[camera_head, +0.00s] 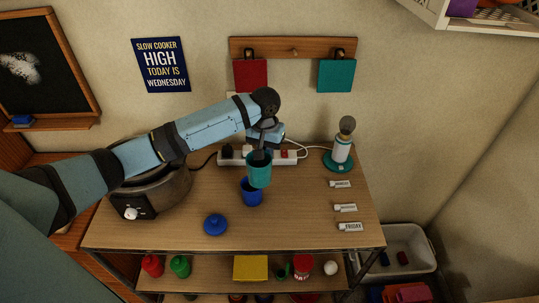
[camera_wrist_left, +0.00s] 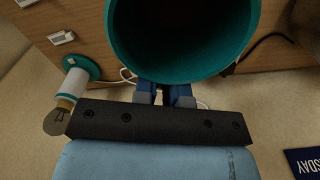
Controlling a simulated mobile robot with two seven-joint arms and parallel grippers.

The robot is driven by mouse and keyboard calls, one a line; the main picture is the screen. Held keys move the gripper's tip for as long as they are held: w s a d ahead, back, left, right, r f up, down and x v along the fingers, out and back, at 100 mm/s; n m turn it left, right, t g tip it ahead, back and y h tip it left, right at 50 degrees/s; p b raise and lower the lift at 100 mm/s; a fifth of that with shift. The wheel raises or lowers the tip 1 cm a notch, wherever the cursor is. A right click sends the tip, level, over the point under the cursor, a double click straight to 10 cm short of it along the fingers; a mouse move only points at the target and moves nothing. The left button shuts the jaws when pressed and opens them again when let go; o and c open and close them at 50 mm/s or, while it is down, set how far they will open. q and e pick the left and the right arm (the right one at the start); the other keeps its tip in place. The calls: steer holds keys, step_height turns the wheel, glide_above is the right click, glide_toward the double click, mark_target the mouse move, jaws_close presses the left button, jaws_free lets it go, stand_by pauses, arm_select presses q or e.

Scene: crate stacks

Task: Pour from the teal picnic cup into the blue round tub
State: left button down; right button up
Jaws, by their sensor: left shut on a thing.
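The teal picnic cup (camera_head: 259,174) is held by my left gripper (camera_head: 262,154) above the tabletop, looking roughly upright. In the left wrist view the cup (camera_wrist_left: 118,35) fills the top middle, with my left gripper's fingers (camera_wrist_left: 165,96) shut at its wall. Its inside is dark, so I cannot tell its contents. The blue round tub (camera_head: 252,195) stands upright on the table, just below the cup in the head view, and the cup hides part of its far rim. The tub's inside is mostly in shadow. My right gripper is not in view.
A blue lid (camera_head: 215,225) lies left of the tub. A slow cooker (camera_head: 150,195) stands further left. A white power strip (camera_head: 285,158) runs behind. A lamp (camera_head: 341,150) and several white labels (camera_head: 345,208) are on the right. Bare tabletop (camera_head: 295,225) lies right of the tub.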

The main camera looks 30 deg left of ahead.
arm_select(q)
steer(key=shift+w+f, duration=0.15)
steer(key=h, duration=0.1)
steer(key=f+g+h, duration=0.1)
steer(key=f+h, duration=0.1)
steer(key=h, duration=0.1)
steer(key=shift+s+d, duration=0.2)
steer(key=shift+d, duration=0.05)
steer(key=f+h+b, duration=0.1)
steer(key=f+b, duration=0.1)
steer(key=f+g+h+b, duration=0.1)
steer(key=f+h+b, duration=0.1)
steer(key=f+b, duration=0.1)
steer(key=shift+d, duration=0.2)
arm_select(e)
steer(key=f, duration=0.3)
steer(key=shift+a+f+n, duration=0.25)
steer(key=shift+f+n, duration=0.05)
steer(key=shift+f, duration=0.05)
arm_select(q)
steer(key=shift+g+h, duration=0.3)
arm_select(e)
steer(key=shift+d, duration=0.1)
arm_select(q)
steer(key=shift+p, duration=0.3)
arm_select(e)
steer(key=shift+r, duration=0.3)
